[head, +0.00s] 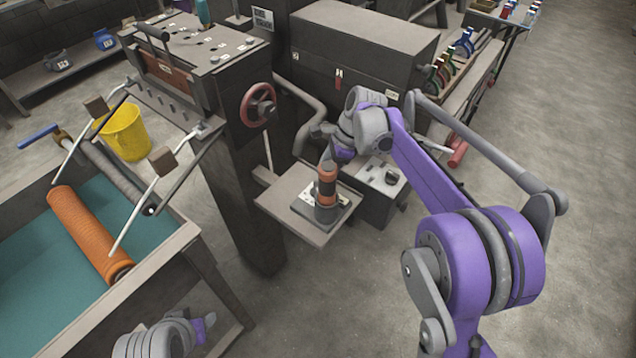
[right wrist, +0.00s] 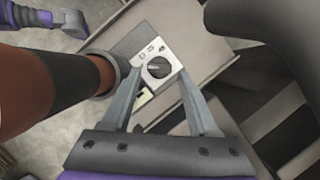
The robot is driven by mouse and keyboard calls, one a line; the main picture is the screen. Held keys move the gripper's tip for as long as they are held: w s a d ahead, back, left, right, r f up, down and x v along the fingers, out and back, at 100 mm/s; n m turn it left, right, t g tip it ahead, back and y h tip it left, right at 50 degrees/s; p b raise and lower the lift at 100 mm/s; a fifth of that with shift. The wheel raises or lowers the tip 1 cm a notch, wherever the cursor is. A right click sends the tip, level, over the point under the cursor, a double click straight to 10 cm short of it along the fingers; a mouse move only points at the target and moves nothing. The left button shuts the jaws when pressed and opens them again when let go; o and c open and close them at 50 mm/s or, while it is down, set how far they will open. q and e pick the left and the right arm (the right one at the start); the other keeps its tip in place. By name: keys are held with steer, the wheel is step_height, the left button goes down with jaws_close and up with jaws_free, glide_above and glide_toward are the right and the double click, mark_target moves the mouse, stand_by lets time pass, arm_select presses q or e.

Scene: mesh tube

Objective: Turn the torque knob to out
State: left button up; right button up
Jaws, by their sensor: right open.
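The torque knob (right wrist: 158,68) is a dark round dial with a light pointer on a pale, marked plate (right wrist: 147,49), seen in the right wrist view. My right gripper (right wrist: 160,72) is open, with one fingertip on each side of the knob in the picture. Contact cannot be told. An orange and black upright cylinder (right wrist: 42,90) stands close on the left; it also shows in the head view (head: 327,187), on a small platform. The knob cannot be made out in the head view. My left gripper (head: 204,328) is low at the bottom left, its fingers unclear.
The platform (head: 275,198) juts from a dark machine with a red handwheel (head: 258,104). A grey box with a black knob (head: 391,178) stands beside it. A teal-lined trough (head: 30,262) with an orange mesh tube (head: 88,232) is left. Floor at right is open.

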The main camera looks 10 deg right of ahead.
mark_target(316, 187)
steer(key=shift+x, duration=1.95)
jaws_close()
steer(key=shift+n+g, duration=0.6)
steer(key=shift+n, duration=0.9)
jaws_free()
